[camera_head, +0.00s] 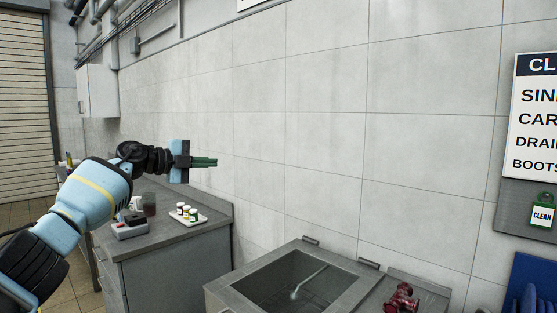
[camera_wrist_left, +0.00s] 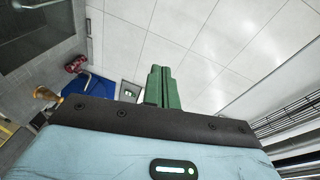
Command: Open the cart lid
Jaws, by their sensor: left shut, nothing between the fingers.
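I cannot make out a cart or its lid for certain in either view. A grey metal basin (camera_head: 220,295) stands at the bottom of the head view, with two small brackets on its back edge and a pale rod inside its dark recess. My left gripper (camera_head: 215,162) is held in the air above the counter, left of and higher than the basin, its green fingers pointing right. The fingers are together and empty, and they also show shut in the left wrist view (camera_wrist_left: 163,72). My right gripper is not in view.
A grey counter (camera_head: 160,235) at left holds a tray (camera_head: 202,221) of small bottles, a grey box and cups. A red valve-like object (camera_head: 402,298) sits right of the basin. A blue panel (camera_head: 535,280) is at far right.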

